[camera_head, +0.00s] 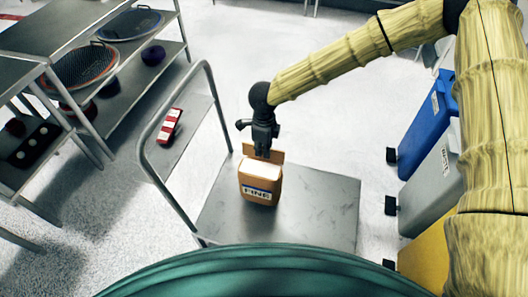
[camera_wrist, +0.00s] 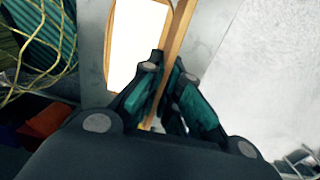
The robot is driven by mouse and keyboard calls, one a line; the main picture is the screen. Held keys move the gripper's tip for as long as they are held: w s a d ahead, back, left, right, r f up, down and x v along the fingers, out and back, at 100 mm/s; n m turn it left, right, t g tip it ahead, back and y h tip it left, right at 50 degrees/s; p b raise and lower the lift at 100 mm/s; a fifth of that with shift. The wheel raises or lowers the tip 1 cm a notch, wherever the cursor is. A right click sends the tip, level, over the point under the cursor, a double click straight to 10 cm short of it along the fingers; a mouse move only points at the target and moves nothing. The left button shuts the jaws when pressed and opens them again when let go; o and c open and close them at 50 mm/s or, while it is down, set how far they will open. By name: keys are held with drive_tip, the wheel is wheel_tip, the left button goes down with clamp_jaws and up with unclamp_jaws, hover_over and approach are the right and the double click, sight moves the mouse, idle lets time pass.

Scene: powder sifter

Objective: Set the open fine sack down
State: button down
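The open fine sack (camera_head: 261,191) is a brown bag with a "FINE" label on its front and white contents at its open top. It is upright over the flat cart (camera_head: 317,208); I cannot tell whether its base touches the deck. My gripper (camera_head: 262,154) is above the sack's far side, shut on its raised brown edge. In the wrist view my gripper (camera_wrist: 172,82) has its teal-padded fingers on both sides of the sack's brown edge (camera_wrist: 178,35), with the white contents (camera_wrist: 138,40) beside it. The fingers partly hide the edge.
The cart's tubular handle (camera_head: 146,160) rises on the left. A red-and-white item (camera_head: 170,121) lies beyond it. Metal shelves (camera_head: 119,102) with round sieves stand at the left. Blue (camera_head: 427,125), grey (camera_head: 432,183) and yellow (camera_head: 425,262) bins line the right. The cart deck right of the sack is clear.

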sight(263, 160)
drive_tip(key=shift+f, duration=1.65)
drive_tip(key=c, duration=2.1)
unclamp_jaws()
drive_tip(key=shift+s+f, duration=0.1)
drive_tip(key=shift+f, duration=0.05)
drive_tip(key=o, duration=0.5)
drive_tip(key=shift+c, duration=0.2)
drive_tip(key=r, duration=1.2)
drive_tip(key=shift+w+r, duration=0.15)
drive_tip(key=shift+w, duration=0.05)
